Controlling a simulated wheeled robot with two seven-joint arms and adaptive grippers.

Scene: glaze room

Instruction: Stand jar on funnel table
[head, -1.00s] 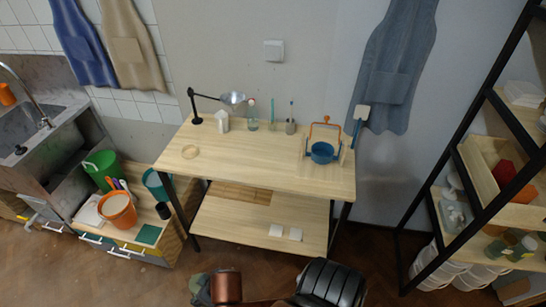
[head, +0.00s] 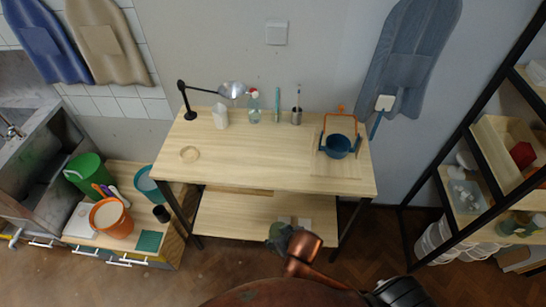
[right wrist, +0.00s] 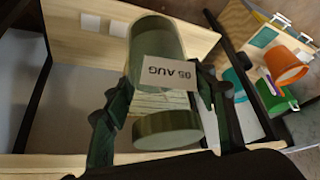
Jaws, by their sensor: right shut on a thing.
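A wooden table (head: 250,170) stands against the wall with a blue funnel-like pot (head: 338,146) on an orange stand (head: 341,119) at its right end. My right gripper (head: 281,236) is low in front of the table, over the lower shelf's front edge in the head view. A round green end shows nearest that camera. In the head view I cannot make the jar out clearly. My left gripper is not in view.
The lower shelf (head: 230,225) holds two white tiles. A cabinet with buckets is left; a black-framed rack is right.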

